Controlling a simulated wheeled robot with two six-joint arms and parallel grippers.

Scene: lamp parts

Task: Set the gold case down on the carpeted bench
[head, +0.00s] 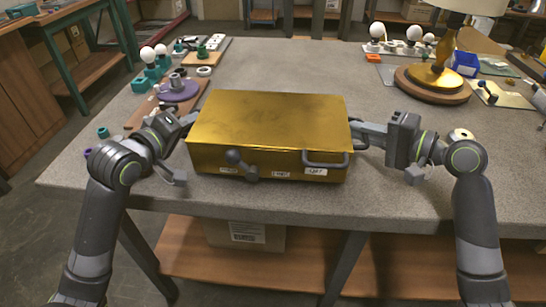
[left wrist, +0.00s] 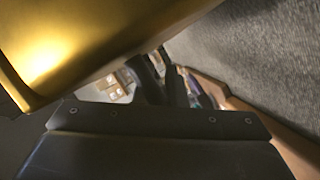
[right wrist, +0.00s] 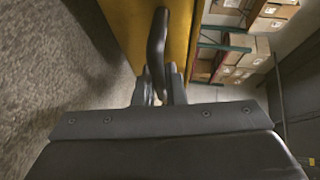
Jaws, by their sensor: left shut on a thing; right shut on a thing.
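The gold case (head: 270,125) is a wide, flat-topped box near the front of the grey carpeted bench (head: 285,65). Its front bears a dark knob-like latch, a handle and small white labels. My left gripper (head: 188,121) is shut on its left side, and the gold surface (left wrist: 75,45) fills the upper left of the left wrist view. My right gripper (head: 362,133) is shut on a dark handle (right wrist: 157,42) on its right side. The case looks level. I cannot tell whether its underside touches the bench.
A lamp (head: 432,75) on a round wooden base stands at the back right, near white bulbs (head: 377,31) and a blue bin (head: 464,63). A purple round part (head: 178,90) and small parts lie at the left. The bench middle behind the case is clear.

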